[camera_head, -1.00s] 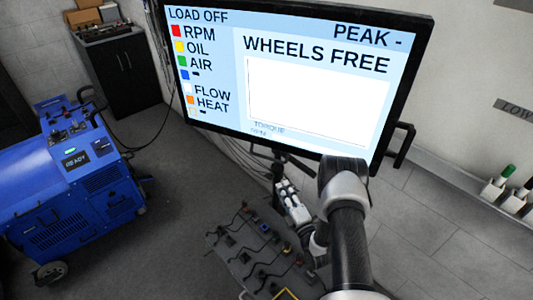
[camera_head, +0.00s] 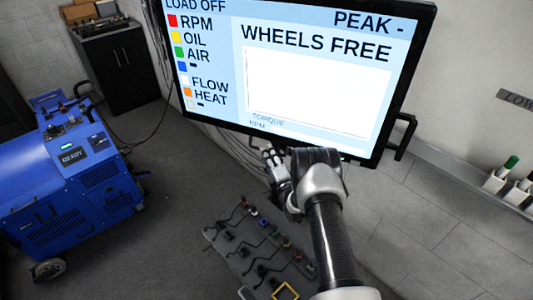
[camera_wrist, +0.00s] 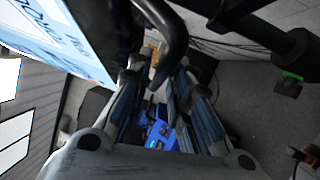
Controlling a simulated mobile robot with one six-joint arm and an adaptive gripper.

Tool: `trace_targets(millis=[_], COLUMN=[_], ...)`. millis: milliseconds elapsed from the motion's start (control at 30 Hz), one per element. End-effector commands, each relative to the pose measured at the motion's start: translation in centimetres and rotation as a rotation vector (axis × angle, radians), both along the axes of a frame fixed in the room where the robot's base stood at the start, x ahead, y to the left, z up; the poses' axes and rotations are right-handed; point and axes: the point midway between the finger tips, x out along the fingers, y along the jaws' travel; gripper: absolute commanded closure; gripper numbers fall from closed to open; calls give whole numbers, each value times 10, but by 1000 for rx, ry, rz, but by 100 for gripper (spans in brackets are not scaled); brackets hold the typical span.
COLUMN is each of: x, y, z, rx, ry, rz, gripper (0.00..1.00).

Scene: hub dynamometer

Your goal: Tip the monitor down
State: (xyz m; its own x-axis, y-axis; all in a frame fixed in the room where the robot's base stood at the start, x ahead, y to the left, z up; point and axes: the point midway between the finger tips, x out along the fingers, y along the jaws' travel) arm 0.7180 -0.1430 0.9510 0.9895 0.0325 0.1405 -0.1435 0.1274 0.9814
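The monitor (camera_head: 310,85) is a large black-framed screen reading "WHEELS FREE" at the top centre of the head view. It also shows at the left of the wrist view (camera_wrist: 75,35). A dark side bar (camera_head: 402,138) sticks out at its lower right. My gripper (camera_head: 272,158) is just below the monitor's lower edge. In the wrist view my gripper (camera_wrist: 160,78) has its fingers apart. A dark curved handle (camera_wrist: 176,40) reaches down to the gap between the fingertips. I cannot tell whether they touch it. In the head view my arm hides this area.
A blue wheeled machine (camera_head: 65,185) marked "READY" stands at the left. A black cabinet (camera_head: 118,60) is behind it. A panel with several levers (camera_head: 235,250) lies below my gripper. A ledge with holders (camera_head: 497,180) runs along the right wall.

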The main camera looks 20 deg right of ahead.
Motion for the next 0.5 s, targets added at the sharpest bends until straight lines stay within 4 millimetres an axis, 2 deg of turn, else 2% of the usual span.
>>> trace_targets(millis=[200, 500], x=[16, 17], y=[0, 1], z=[2, 2], rx=[0, 1], ry=[0, 1], rz=[0, 0], gripper=[80, 82])
